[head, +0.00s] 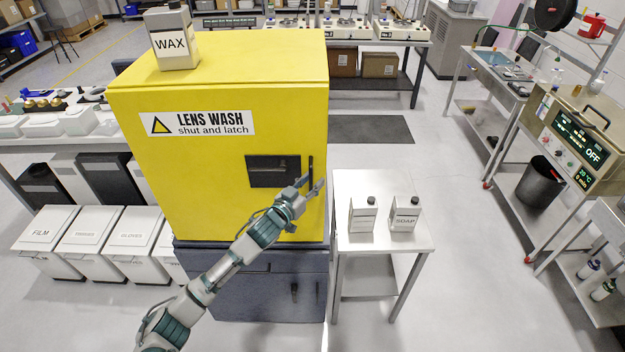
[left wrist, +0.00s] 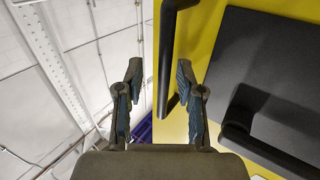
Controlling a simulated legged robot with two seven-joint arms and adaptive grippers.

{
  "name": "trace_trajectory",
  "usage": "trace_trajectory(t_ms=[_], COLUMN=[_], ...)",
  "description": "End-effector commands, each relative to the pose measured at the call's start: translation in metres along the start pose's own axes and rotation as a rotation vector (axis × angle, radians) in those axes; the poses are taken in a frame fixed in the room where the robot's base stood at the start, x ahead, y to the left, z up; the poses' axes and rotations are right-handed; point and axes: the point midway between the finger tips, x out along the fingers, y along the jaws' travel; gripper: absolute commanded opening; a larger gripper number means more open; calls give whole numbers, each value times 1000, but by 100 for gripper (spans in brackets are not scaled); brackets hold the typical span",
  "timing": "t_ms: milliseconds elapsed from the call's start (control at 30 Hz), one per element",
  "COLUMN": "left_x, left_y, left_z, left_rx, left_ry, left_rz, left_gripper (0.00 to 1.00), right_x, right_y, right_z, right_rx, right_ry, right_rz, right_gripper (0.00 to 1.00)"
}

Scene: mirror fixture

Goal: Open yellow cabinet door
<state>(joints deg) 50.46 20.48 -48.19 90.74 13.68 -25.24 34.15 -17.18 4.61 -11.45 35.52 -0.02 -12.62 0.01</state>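The yellow cabinet (head: 210,190) stands on a dark blue base, its front door looking shut. The door carries a "LENS WASH" label, a dark latch panel (head: 265,171) and an upright black handle (head: 311,166) near its right edge. My left gripper (head: 312,184) is open and empty at the handle's lower part. In the left wrist view, the handle (left wrist: 168,60) shows between the two spread fingers (left wrist: 160,78), nearer the right one; contact cannot be told. The dark panel (left wrist: 265,85) lies to the right. My right gripper is out of view.
A bottle marked "WAX" (head: 172,40) stands on top of the cabinet. A small metal table (head: 383,242) with two bottles, one marked "SOAP" (head: 404,214), stands close to the cabinet's right. White bins (head: 88,240) stand at the left. Floor shows in front at right.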

Motion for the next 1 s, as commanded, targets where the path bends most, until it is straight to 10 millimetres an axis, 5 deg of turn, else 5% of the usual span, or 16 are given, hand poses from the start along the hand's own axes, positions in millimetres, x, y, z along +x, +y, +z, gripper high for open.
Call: trace_trajectory(t_ms=[367, 533, 1000], left_x=[7, 7, 6], left_y=[0, 0, 1], left_z=[0, 0, -1], left_rx=[1, 1, 1], left_ry=[1, 0, 0], left_rz=[-1, -1, -1], left_gripper=[37, 0, 0], right_x=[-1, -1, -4], right_y=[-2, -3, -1], right_z=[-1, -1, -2], right_rx=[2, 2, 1], right_ry=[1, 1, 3], right_rz=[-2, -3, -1], right_gripper=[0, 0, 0])
